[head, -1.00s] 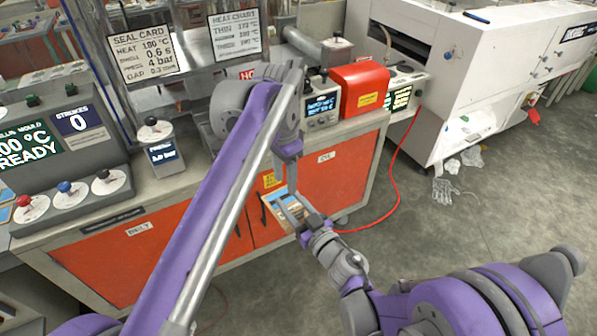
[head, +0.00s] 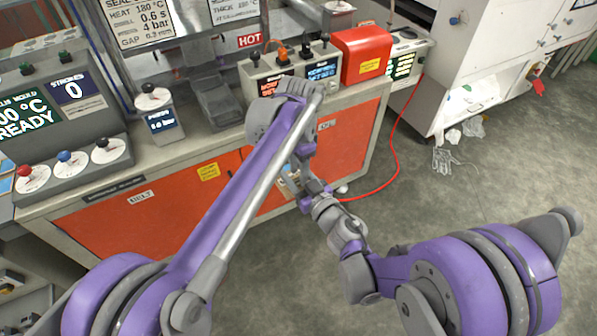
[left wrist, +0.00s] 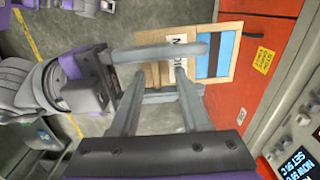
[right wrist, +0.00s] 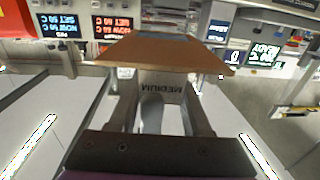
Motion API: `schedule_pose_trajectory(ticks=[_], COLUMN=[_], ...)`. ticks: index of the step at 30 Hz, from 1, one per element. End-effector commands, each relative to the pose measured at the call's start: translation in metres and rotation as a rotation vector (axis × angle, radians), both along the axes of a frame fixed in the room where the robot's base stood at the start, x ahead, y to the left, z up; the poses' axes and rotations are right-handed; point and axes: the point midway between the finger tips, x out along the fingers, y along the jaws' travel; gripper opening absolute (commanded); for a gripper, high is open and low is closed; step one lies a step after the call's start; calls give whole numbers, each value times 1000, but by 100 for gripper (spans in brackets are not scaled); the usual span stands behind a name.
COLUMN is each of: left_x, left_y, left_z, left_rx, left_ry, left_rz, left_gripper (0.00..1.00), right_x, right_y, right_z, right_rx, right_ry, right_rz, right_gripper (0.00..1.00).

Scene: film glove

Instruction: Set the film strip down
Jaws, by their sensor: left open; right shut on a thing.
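My right gripper (right wrist: 160,80) is shut on a tan board (right wrist: 165,52) with a "MEDIUM" label. In the left wrist view the board (left wrist: 230,30) carries a blue and dark striped panel (left wrist: 220,52); I cannot tell if this is the film strip. The right fingers (left wrist: 195,70) reach across from the left there. My left gripper (left wrist: 160,78) is open, its fingers close to the right fingers and the label; contact cannot be told. In the head view the board (head: 287,183) is mostly hidden behind my arms, in front of the orange cabinet.
The bench has an orange cabinet front (head: 345,140), a control panel (head: 65,120) at left, a red box (head: 361,52) and a "HOT" sign (head: 249,40). A red hose (head: 393,150) hangs to the floor. A white machine (head: 480,50) stands at right. The floor (head: 440,205) between is mostly clear.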

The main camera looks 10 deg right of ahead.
Motion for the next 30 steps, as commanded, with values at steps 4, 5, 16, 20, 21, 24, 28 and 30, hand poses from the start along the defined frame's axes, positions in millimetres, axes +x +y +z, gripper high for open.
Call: schedule_pose_trajectory(ticks=[4, 5, 16, 20, 21, 24, 28, 30], left_x=[0, 0, 0, 0, 0, 1, 2, 2], left_y=[0, 0, 0, 0, 0, 1, 1, 1], left_z=[-9, -10, -10, -10, -10, -10, -10, -10], left_rx=[0, 0, 0, 0, 0, 1, 1, 1], left_ry=[0, 0, 0, -1, -1, -2, -4, -4], left_rz=[0, 0, 0, 0, 1, 1, 2, 2], left_gripper=[46, 46, 26, 3, 0, 0, 0, 0], right_x=[0, 0, 0, 0, 0, -1, -1, -1], right_y=[0, 0, 0, 0, 0, 0, 0, 0], right_z=[0, 0, 0, 0, 0, 0, 0, 0], right_rx=[0, 0, 0, 0, 0, 0, 0, 0], right_ry=[0, 0, 0, 0, 0, 0, 0, 0], right_rz=[0, 0, 0, 0, 0, 0, 0, 0], right_gripper=[0, 0, 0, 0, 0, 0, 52, 65])
